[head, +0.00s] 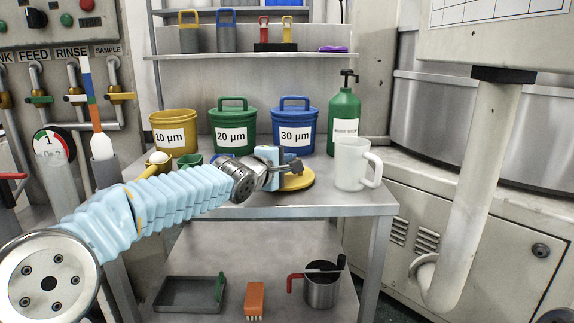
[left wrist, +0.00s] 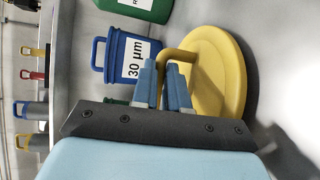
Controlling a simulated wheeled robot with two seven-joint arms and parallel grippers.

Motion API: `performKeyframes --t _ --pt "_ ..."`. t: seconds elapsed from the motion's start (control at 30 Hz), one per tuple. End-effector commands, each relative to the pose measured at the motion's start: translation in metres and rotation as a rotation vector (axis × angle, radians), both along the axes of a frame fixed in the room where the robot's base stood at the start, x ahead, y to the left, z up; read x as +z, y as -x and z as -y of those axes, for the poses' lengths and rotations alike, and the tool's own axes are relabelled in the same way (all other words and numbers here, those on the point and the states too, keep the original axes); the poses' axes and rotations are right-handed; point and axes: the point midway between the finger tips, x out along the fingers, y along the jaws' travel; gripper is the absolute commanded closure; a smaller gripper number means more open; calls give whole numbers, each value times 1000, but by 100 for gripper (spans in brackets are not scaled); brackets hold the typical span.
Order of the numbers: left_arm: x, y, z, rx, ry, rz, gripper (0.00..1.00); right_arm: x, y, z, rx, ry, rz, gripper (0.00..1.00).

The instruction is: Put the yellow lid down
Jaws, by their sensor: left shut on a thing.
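The yellow lid (head: 298,181) is a round disc with a bar handle, low over the front part of the table top (head: 235,200). My left gripper (head: 283,166) is shut on its handle. In the left wrist view the fingertips (left wrist: 163,68) close on the handle of the lid (left wrist: 222,75). I cannot tell whether the lid's underside touches the table. The yellow 10 µm bucket (head: 172,133) stands open at the back left. My right gripper is not in view.
The lidded green 20 µm bucket (head: 233,132) and blue 30 µm bucket (head: 293,130) stand behind the gripper. A white mug (head: 351,165) is close to the lid's right, with a green pump bottle (head: 344,115) behind.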

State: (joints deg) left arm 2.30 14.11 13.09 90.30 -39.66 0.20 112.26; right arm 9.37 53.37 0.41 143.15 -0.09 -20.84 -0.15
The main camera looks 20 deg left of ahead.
Motion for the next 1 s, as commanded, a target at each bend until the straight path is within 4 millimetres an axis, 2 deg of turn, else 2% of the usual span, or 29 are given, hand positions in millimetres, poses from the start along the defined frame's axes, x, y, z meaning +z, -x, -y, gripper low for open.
performKeyframes --t 0.13,0.17,0.3,0.67,0.8,1.0 --pt "-4 0 0 0 0 0 100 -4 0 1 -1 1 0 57" --pt "-2 0 0 0 0 0 82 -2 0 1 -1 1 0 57" --pt "-2 0 0 0 0 -1 61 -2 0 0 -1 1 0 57" --pt "2 2 -1 1 0 0 61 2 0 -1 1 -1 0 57" --pt "6 24 -8 3 -1 0 61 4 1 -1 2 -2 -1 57" --pt "21 65 -21 6 -2 -3 61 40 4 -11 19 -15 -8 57"
